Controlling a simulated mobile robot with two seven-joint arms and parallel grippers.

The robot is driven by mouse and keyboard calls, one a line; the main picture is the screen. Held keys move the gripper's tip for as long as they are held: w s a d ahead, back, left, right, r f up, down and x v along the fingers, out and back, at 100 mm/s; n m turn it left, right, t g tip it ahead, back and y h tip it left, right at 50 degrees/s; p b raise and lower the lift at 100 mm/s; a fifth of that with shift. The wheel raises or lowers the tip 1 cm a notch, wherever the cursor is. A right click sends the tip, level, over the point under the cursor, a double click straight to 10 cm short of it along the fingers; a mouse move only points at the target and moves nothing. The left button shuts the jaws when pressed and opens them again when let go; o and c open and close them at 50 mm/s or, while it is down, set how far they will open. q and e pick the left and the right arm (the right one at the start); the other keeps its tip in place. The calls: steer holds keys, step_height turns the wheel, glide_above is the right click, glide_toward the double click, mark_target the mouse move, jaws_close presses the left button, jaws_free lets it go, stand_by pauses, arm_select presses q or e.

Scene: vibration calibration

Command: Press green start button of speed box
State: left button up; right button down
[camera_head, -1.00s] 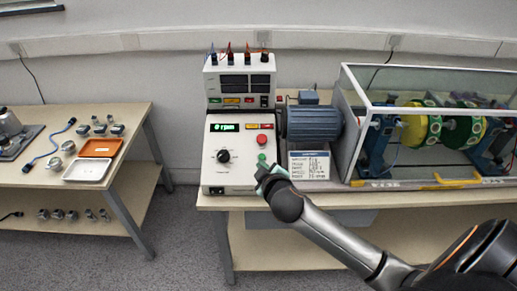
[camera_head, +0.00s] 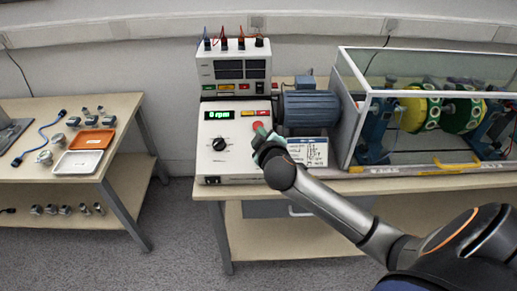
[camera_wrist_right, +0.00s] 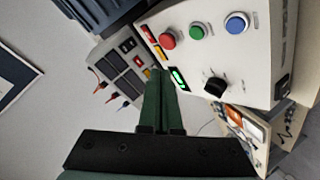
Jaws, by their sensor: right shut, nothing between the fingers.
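The speed box (camera_head: 229,160) is a white box with a sloped front at the left end of the bench. Its display (camera_head: 220,115) reads 0 rpm, above a black knob (camera_head: 219,144) and a red button (camera_head: 257,126). My right gripper (camera_head: 263,138) is shut and empty over the right side of the panel, hiding the green button in the head view. In the right wrist view, the green button (camera_wrist_right: 196,32) sits between the red button (camera_wrist_right: 168,40) and a blue one (camera_wrist_right: 236,24). The shut fingers (camera_wrist_right: 160,75) are apart from it in the picture; contact is not visible. My left gripper is not in view.
A power unit (camera_head: 235,68) with plugged cables stands behind the box. A blue motor (camera_head: 310,107) and a glass-walled rig (camera_head: 430,175) stand to the right. A side table at left holds an orange tray (camera_head: 91,140), a white tray (camera_head: 79,162) and metal parts.

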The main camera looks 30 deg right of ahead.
steer(key=f+b, duration=0.1)
steer(key=w+f+b, duration=0.1)
steer(key=f+b, duration=0.1)
steer(key=f, duration=0.1)
steer(key=shift+w+d, duration=0.2)
steer(key=shift+d, duration=0.2)
steer(key=shift+w+d+f+b, duration=0.15)
steer(key=shift+w+f+b, duration=0.1)
steer(key=shift+f+b, duration=0.2)
steer(key=shift+w+d+f+b, duration=0.1)
steer(key=shift+w+f+b, duration=0.1)
steer(key=shift+f+b, duration=0.2)
steer(key=shift+f, duration=0.15)
stand_by(0.9)
steer(key=shift+w+d+f, duration=0.15)
steer(key=shift+w+f, duration=0.05)
steer(key=shift+f, duration=0.1)
steer(key=shift+w+d+f, duration=0.1)
steer(key=shift+w+f, duration=0.05)
steer(key=shift+f, duration=0.25)
stand_by(0.6)
steer(key=shift+r, duration=0.1)
steer(key=shift+s+a+r+p, duration=0.2)
steer(key=shift+s+r+p, duration=0.1)
steer(key=shift+r+p, duration=0.4)
